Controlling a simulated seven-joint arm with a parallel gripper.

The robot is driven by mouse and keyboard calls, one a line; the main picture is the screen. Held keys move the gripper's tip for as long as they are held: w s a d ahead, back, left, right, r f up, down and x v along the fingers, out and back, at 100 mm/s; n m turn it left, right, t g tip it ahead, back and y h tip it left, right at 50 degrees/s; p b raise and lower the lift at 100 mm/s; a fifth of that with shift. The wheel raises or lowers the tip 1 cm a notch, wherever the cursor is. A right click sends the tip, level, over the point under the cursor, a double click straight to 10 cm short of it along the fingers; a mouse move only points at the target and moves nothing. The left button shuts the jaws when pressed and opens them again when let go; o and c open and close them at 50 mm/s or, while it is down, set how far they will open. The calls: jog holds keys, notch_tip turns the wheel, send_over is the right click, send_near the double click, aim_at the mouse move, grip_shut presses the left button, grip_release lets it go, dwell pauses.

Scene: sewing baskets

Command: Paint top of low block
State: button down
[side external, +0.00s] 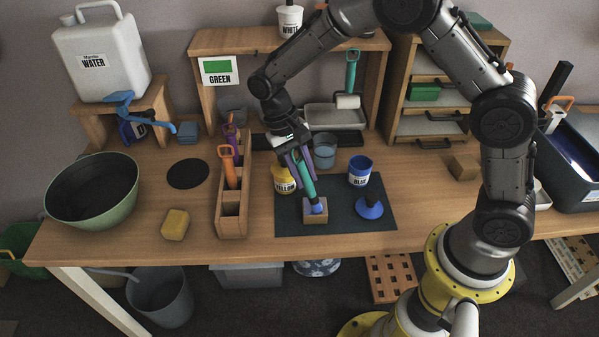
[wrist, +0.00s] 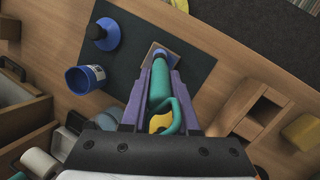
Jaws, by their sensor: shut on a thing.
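My gripper (side external: 297,163) has purple fingers shut on the teal handle of a brush (side external: 305,182), which tilts down to the mat. The fingers (wrist: 163,88) and the teal handle (wrist: 160,84) also show in the wrist view. The brush's blue tip is at the top of the low wooden block (side external: 315,217), apparently touching it, and hides much of that top. Blue shows around the tip, but I cannot tell how much is on the block. The block (wrist: 176,49) lies on the dark mat (side external: 345,219). A blue paint pot (side external: 360,173) stands open behind it.
A yellow pot (side external: 282,181) stands close behind the brush. A blue cone-shaped piece (side external: 369,208) is right of the block. A wooden rack (side external: 232,224) with orange- and purple-handled tools stands left. A green sign (side external: 218,71) hangs on the shelf. The table front left is mostly clear.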

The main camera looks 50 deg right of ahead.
jog(key=shift+s+d, duration=0.1)
dwell(0.3)
jog(key=shift+s+d, duration=0.3)
jog(key=shift+w+a, duration=0.1)
jog(key=shift+w+a, duration=0.3)
jog(key=shift+a, duration=0.05)
dwell(0.4)
jog(key=shift+w+a, duration=0.35)
jog(key=shift+w, duration=0.1)
jog(key=shift+w+a, duration=0.1)
